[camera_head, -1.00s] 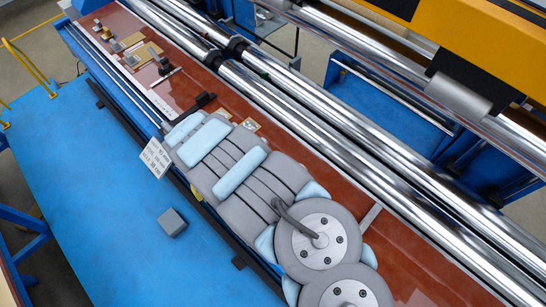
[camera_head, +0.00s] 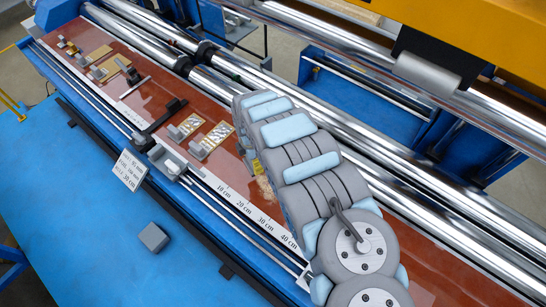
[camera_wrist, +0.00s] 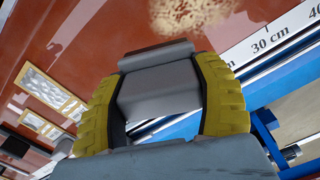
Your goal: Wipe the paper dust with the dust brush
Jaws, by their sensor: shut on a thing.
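In the head view only a small yellow part of my gripper (camera_head: 257,167) shows; my arm hides the rest and the brush. The paper dust (camera_wrist: 188,12) is a pale speckled patch on the red-brown table, just beyond the brush at the top of the wrist view. It also shows in the head view (camera_head: 265,187), partly covered by my arm. Contact between brush and table cannot be told.
A white ruler strip (camera_head: 250,209) runs along the table edge beside the dust. Gold-framed plates (camera_head: 217,136) with grey blocks lie to the left. Shiny rollers (camera_head: 190,48) run behind. A grey cube (camera_head: 153,237) sits on the blue platform. A white sign (camera_head: 129,170) stands in front.

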